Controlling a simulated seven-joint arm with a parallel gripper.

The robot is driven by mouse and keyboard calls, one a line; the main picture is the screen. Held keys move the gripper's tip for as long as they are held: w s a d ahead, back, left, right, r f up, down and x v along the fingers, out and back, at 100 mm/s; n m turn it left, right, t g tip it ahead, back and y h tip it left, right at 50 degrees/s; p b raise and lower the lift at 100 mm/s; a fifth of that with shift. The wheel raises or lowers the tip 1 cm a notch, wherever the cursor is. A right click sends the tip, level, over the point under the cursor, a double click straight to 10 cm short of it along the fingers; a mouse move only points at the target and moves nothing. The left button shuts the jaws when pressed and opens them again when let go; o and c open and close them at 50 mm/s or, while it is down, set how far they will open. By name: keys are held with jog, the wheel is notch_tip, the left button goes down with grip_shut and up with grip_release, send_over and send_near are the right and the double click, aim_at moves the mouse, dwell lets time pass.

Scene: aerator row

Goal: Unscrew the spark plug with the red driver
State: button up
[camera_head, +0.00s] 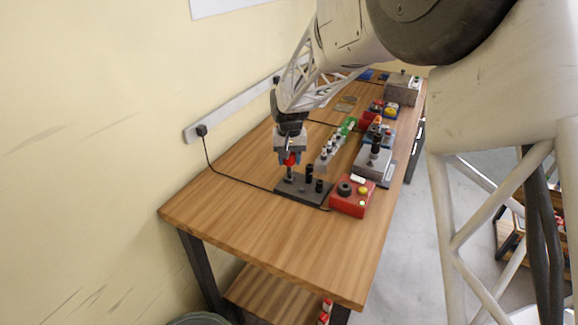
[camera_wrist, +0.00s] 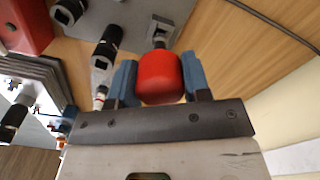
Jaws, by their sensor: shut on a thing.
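My gripper (camera_head: 290,153) is over the near end of the workbench, pointing down. Its blue fingers are shut on the red driver (camera_wrist: 160,78), one on each side of the rounded red handle. The red handle (camera_head: 290,160) also shows in the head view, above a dark rack (camera_head: 301,189). In the wrist view the driver's short metal shaft meets a grey square holder (camera_wrist: 164,28) on the rack; I cannot tell how deep it sits. I cannot pick out the spark plug with certainty; a grey block with several upright fittings (camera_head: 326,157) stands just behind the rack.
Black-handled tools (camera_wrist: 107,42) stand on the rack close to my fingers. A red box with buttons (camera_head: 352,198) is at the rack's right. A grey unit (camera_head: 374,165) stands behind it. A cable crosses the bench near the wall. The wooden bench's front (camera_head: 270,245) is clear.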

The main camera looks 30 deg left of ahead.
jog(key=shift+r, duration=0.65)
jog(key=w+d+r, duration=0.7)
jog(key=w+d, duration=0.3)
jog(key=d, duration=0.1)
jog(key=w+d+r, duration=0.8)
jog(key=w+d, duration=0.2)
jog(key=d, duration=0.1)
jog(key=shift+w+r, duration=0.25)
jog(key=shift+f, duration=0.2)
jog(key=shift+f, duration=2.45)
jog(key=shift+f, duration=1.1)
